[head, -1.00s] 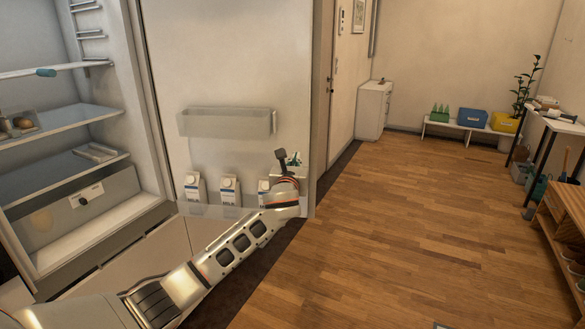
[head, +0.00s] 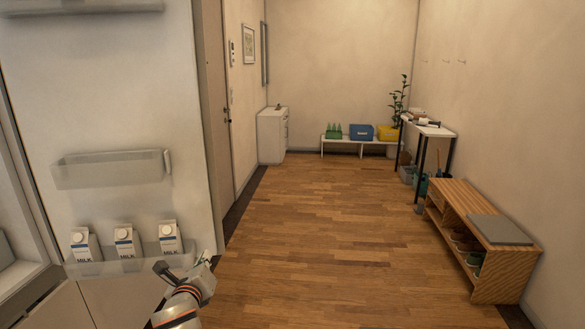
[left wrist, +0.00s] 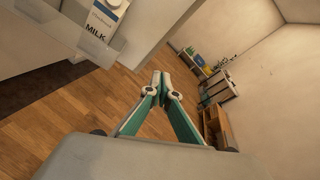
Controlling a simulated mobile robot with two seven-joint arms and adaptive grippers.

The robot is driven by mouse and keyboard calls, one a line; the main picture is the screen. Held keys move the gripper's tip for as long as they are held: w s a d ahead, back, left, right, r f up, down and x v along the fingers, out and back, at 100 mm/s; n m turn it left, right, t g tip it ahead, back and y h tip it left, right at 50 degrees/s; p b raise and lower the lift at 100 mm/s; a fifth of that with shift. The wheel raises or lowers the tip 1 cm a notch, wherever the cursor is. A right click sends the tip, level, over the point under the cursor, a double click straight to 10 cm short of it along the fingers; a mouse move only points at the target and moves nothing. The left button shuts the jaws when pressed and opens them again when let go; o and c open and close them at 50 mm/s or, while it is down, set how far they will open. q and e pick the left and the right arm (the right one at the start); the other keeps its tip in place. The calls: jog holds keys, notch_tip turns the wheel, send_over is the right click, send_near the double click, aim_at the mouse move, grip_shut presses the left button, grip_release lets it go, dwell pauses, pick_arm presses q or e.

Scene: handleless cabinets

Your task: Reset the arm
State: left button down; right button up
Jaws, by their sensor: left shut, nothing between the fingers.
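My left gripper (head: 182,272) is at the lower left of the head view, just right of the lower door shelf of the open fridge door (head: 115,110). In the left wrist view its two green-padded fingers (left wrist: 162,84) meet at the tips with nothing between them, so it is shut and empty. Part of a milk carton (left wrist: 104,18) and the door shelf show at the upper left of that view, apart from the fingers. My right gripper is not in view.
Several milk cartons (head: 124,243) stand in the lower door shelf (head: 105,268); the upper door shelf (head: 110,168) looks empty. The wooden floor (head: 320,240) is clear in the middle. A wooden shoe bench (head: 480,240) stands at right, a white cabinet (head: 272,136) at the back.

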pick_arm(q)
jog(key=s+d+f+n+g+h, duration=0.1)
jog(key=s+d+f+n+h, duration=0.15)
jog(key=s+f+n, duration=0.45)
jog(key=s+d+f+n+g+h, duration=0.1)
jog(key=s+d+f+n+g, duration=0.15)
jog(key=s+f, duration=0.75)
jog(key=s+f+n, duration=0.5)
jog(key=s+n, duration=0.2)
jog(key=s, duration=0.3)
jog(key=s+f+n+g, duration=0.1)
jog(key=s+f+n, duration=0.4)
jog(key=s+n, duration=0.3)
jog(key=shift+s+d+h, duration=0.45)
jog(key=shift+s, duration=0.7)
